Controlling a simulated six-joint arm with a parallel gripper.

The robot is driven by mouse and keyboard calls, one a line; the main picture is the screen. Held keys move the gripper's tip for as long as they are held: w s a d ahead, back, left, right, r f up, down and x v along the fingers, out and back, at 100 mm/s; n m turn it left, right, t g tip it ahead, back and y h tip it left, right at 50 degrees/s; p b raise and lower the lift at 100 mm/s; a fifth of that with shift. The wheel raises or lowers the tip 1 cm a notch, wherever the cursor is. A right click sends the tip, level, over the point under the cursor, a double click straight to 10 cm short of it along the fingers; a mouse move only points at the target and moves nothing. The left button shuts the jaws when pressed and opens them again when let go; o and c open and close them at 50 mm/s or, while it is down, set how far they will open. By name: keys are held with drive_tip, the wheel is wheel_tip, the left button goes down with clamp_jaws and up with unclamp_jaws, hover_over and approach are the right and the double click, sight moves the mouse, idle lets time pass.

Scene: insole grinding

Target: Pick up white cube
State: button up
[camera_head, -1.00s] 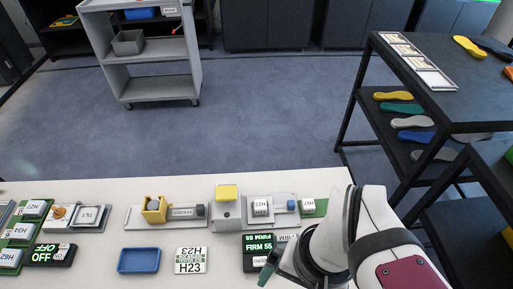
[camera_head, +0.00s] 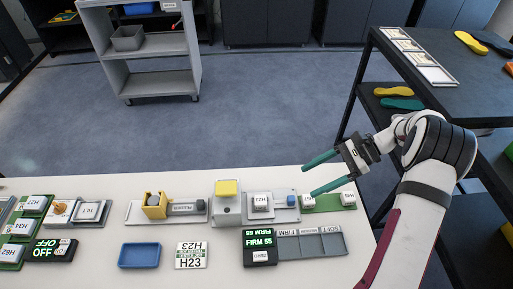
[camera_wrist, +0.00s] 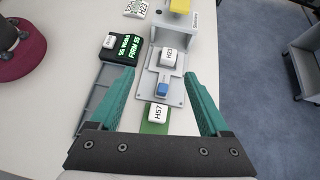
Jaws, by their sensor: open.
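My gripper (camera_head: 308,180) is open and empty, its two green fingers pointing left above the right end of the table. A white cube (camera_head: 308,201) sits on the green strip (camera_head: 328,202), close to the nearer fingertip in the head view. This cube, marked H57 (camera_wrist: 158,114), appears between the spread fingers in the wrist view. A second white cube (camera_head: 348,197) stands at the strip's right end. Another white cube, marked H23 (camera_head: 260,201), sits in the grey fixture (camera_wrist: 176,97), ahead of the fingertips in the wrist view. Which cube the task names cannot be told.
A small blue block (camera_head: 291,200) is on the fixture beside the strip. A dark FIRM 55 display (camera_head: 259,239) and grey sorting tray (camera_head: 314,246) lie in front. A yellow-topped device (camera_head: 227,205) stands left. A dark shelf (camera_head: 430,70) is right of the table.

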drive_tip(key=m+t+y, duration=0.1)
drive_tip(key=m, duration=0.1)
approach(269, 204)
drive_tip(key=a, duration=0.3)
drive_tip(key=a+f, duration=0.1)
drive_tip(key=a, duration=0.1)
drive_tip(key=a+f, duration=0.1)
drive_tip(key=a, duration=0.2)
drive_tip(key=shift+a+f, duration=0.25)
drive_tip(key=shift+a, duration=0.15)
clamp_jaws()
